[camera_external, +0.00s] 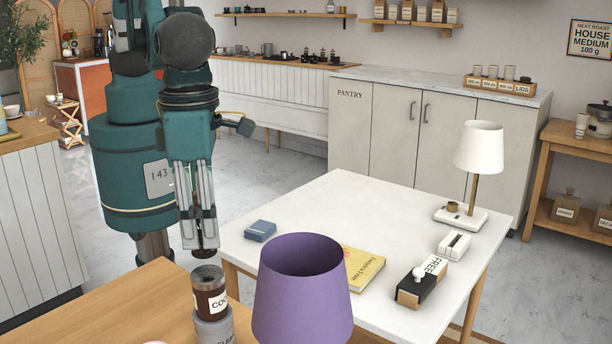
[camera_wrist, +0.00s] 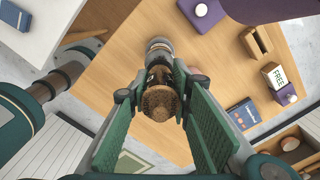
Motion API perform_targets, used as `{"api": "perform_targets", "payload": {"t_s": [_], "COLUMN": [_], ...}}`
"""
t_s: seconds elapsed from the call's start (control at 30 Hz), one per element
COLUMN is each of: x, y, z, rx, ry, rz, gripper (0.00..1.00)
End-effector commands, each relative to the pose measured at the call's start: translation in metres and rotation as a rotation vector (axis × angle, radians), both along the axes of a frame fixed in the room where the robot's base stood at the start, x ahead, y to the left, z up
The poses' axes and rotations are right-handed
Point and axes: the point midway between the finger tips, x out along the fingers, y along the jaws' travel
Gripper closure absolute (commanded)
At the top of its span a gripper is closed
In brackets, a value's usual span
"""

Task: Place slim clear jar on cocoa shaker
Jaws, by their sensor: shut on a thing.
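My gripper (camera_external: 198,246) points straight down over the wooden counter in the external view. In the wrist view, my gripper (camera_wrist: 159,96) is shut on the slim clear jar (camera_wrist: 160,104), whose round brown, grainy top shows between the fingers. In the external view the jar is mostly hidden by the fingers. The cocoa shaker (camera_external: 209,298), dark brown with a white label and a greyish lid, stands upright on a grey labelled canister (camera_external: 213,329). The fingertips are just above the shaker's lid. In the wrist view the jar partly covers the shaker. Contact between jar and shaker cannot be told.
A large purple tapered shade or pot (camera_external: 303,295) stands right of the canister. The white table (camera_external: 310,215) behind holds a blue box (camera_external: 260,231), a yellow book (camera_external: 362,268), a FREE sign block (camera_external: 422,282) and a lamp (camera_external: 479,150). The wooden counter (camera_external: 120,315) left of the canister is mostly clear.

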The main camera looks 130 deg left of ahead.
Motion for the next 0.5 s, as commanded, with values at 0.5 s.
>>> {"api": "perform_targets", "payload": {"t_s": [0.5], "x": [0.000], "y": [0.000], "z": [-0.038], "rx": [0.000], "ry": [0.000], "rz": [0.000], "gripper": [0.91]}}
